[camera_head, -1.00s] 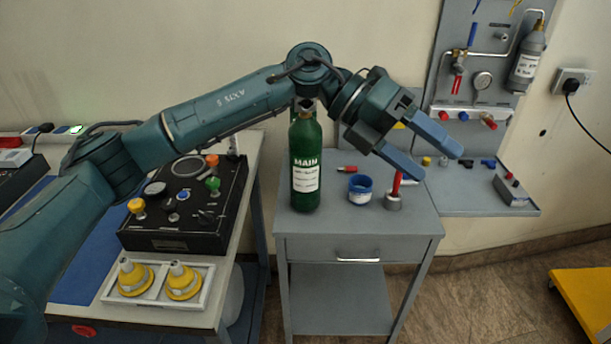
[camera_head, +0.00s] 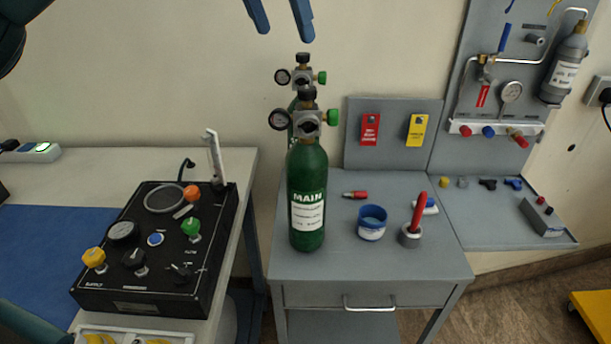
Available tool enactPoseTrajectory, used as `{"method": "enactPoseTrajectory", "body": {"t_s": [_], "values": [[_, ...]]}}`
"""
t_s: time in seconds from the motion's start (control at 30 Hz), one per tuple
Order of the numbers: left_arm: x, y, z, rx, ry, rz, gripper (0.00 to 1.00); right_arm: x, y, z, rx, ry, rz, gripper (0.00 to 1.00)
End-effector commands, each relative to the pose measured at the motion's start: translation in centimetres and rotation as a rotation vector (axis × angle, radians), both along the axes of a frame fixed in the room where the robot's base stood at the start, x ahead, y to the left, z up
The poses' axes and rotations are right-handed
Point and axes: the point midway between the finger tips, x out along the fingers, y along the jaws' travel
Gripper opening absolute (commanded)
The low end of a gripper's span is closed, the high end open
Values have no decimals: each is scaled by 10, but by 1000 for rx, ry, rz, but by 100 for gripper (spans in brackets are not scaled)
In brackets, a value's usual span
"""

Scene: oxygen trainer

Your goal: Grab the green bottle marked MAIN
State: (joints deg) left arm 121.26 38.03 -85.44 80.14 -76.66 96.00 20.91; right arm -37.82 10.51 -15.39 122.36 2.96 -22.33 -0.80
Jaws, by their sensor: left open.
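The green bottle marked MAIN (camera_head: 307,178) stands upright on the grey cabinet, near its left edge. It has a white label below the word MAIN and a regulator with a round gauge and a green knob on top. A second regulator (camera_head: 303,77) shows just behind it, on another green bottle that is mostly hidden. My left gripper (camera_head: 279,26) is open and empty at the top edge, above and apart from the bottles. Only its two blue fingers show. My right gripper is not in view.
On the grey cabinet (camera_head: 350,270), a blue-rimmed jar (camera_head: 372,223), a red-handled tool in a holder (camera_head: 412,225) and a small red piece (camera_head: 356,194) stand right of the bottle. A black control box (camera_head: 140,290) sits on the left table. Red and yellow tags hang behind.

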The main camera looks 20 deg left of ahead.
Motion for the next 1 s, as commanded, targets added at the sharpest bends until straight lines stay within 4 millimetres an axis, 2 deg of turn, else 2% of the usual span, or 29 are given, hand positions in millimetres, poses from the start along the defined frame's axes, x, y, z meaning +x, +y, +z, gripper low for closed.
{"method": "enactPoseTrajectory", "body": {"t_s": [0.13,0.4,0.67,0.83,1.0], "values": [[5,-2,-13,3,1,0,70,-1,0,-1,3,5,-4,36],[21,-11,-59,1,2,-1,70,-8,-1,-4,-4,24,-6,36],[27,-16,-78,1,0,-2,70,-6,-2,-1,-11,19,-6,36],[31,-25,-101,1,3,-2,70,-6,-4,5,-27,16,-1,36],[37,-28,-119,0,0,-2,70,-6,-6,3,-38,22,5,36]]}}
